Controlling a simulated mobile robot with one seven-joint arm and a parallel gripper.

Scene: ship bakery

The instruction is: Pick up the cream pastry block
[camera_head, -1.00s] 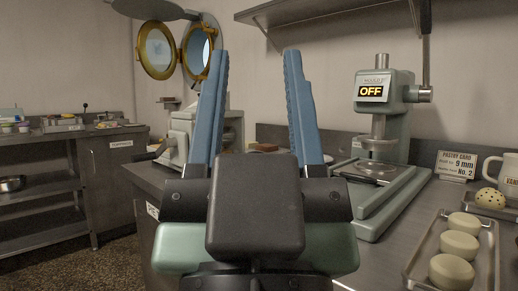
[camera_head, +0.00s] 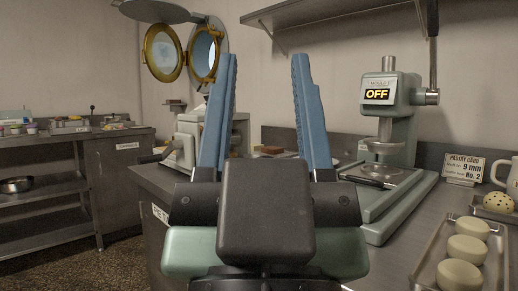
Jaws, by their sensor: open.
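My gripper (camera_head: 266,58) is raised in the middle of the view with its two blue fingers wide apart. Three round cream-coloured blocks (camera_head: 467,248) stand in a row on a metal tray (camera_head: 427,262) at the lower right. I cannot tell whether one of them is the cream pastry block. The gripper is left of the tray and apart from it. My gripper body hides part of the counter.
A green press (camera_head: 400,140) with an OFF display stands on the steel counter, right of my gripper. A pastry card (camera_head: 463,168), a mug (camera_head: 508,175) and a speckled round piece (camera_head: 499,202) are at the right. A machine (camera_head: 184,138) stands behind left; floor shows at lower left.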

